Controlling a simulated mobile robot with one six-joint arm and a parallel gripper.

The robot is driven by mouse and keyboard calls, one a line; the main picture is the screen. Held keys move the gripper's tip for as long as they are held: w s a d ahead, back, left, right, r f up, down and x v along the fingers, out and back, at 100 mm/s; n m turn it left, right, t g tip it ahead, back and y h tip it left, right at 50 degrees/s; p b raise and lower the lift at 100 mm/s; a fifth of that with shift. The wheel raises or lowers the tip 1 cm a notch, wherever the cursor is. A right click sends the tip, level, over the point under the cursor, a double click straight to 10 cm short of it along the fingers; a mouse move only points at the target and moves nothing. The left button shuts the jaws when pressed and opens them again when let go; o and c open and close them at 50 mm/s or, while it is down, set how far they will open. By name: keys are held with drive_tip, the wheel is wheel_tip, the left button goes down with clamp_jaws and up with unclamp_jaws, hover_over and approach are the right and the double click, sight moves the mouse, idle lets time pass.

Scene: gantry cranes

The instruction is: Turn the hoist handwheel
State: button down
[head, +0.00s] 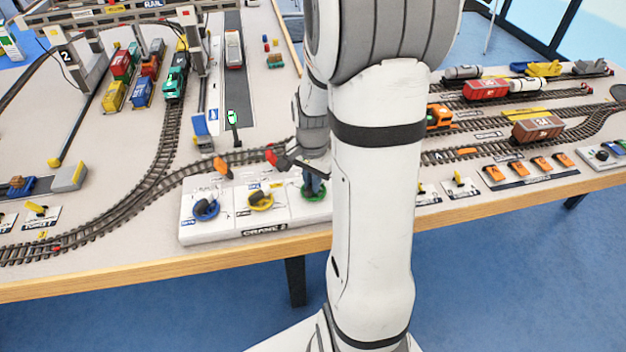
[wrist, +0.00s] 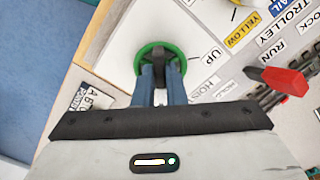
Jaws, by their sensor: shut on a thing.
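The hoist handwheel is a green ring (head: 315,197) with a dark hub, at the right end of the white CRANE 2 panel (head: 228,233). It also shows in the wrist view (wrist: 141,63), beside the printed word UP. My gripper (head: 312,178) points down over the wheel. In the wrist view its two blue fingers (wrist: 161,78) are shut on the dark middle part of the wheel, inside the green rim. The fingers hide part of the hub and the rim's near side.
A yellow wheel (head: 261,202) and a blue wheel (head: 206,210) sit to the left on the panel. A red-tipped lever (wrist: 285,80) rises close to the right of my gripper. Rail track (head: 170,185) runs behind. The table's wooden edge (head: 150,269) is in front.

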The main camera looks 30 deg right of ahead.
drive_tip(key=n, duration=0.4)
drive_tip(key=shift+s+n, duration=0.15)
drive_tip(key=shift+n, duration=0.25)
drive_tip(key=n, duration=0.4)
drive_tip(key=shift+d, duration=0.15)
drive_tip(key=shift+n, duration=0.3)
drive_tip(key=c, duration=1.5)
unclamp_jaws()
